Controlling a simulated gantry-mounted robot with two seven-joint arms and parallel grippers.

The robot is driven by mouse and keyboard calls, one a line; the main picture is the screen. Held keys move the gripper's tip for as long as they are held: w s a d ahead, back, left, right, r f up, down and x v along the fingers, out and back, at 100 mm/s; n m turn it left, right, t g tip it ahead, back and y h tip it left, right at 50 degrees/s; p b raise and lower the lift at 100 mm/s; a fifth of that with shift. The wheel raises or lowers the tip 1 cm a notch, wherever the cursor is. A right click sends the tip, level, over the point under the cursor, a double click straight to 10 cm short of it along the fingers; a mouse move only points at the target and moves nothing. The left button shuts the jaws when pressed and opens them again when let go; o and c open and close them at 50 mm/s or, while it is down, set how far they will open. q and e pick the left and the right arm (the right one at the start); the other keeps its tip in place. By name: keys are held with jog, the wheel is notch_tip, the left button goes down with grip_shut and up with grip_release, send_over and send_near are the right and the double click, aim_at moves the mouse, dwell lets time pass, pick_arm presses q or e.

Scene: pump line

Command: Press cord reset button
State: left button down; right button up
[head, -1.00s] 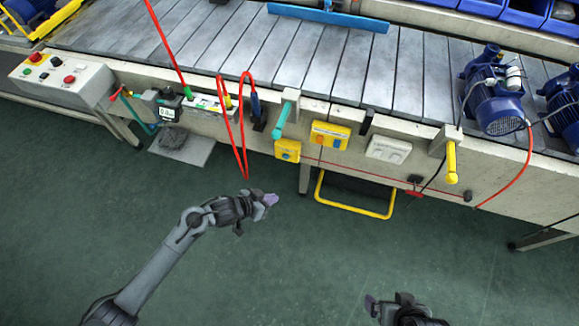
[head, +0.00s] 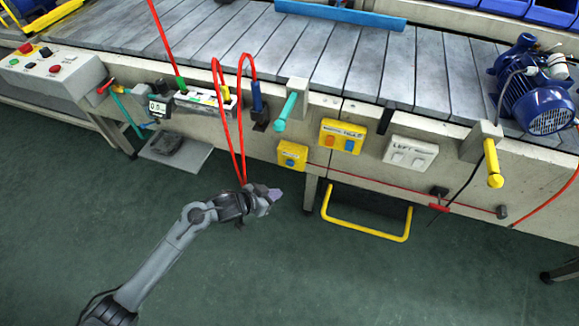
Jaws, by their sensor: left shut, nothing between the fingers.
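A small yellow box (head: 292,155) with a small button on its face is mounted on the front of the conveyor frame. A red cord (head: 400,186) runs along the frame from beside this box to the right. A larger yellow box (head: 343,137) with an orange and a blue button sits up and to its right. Lettering on both is too small to read surely. My left gripper (head: 275,195) is shut and empty. In the picture it is just below and left of the small yellow box, apart from it. My right gripper is out of view.
Red hoses (head: 240,120) hang in a loop above my left gripper. A teal handle (head: 287,108) and a yellow handle (head: 492,165) stick out from the frame. A yellow bar (head: 368,227) stands out low. A white switch plate (head: 410,153) is to the right. The green floor is clear.

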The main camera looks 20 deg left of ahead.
aim_at(290, 163)
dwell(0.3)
pick_arm(q)
jog(key=w+b, duration=0.5)
jog(key=w, duration=0.3)
jog(key=shift+w, duration=0.4)
dwell(0.5)
dwell(0.8)
dwell(0.6)
jog(key=shift+w, duration=0.2)
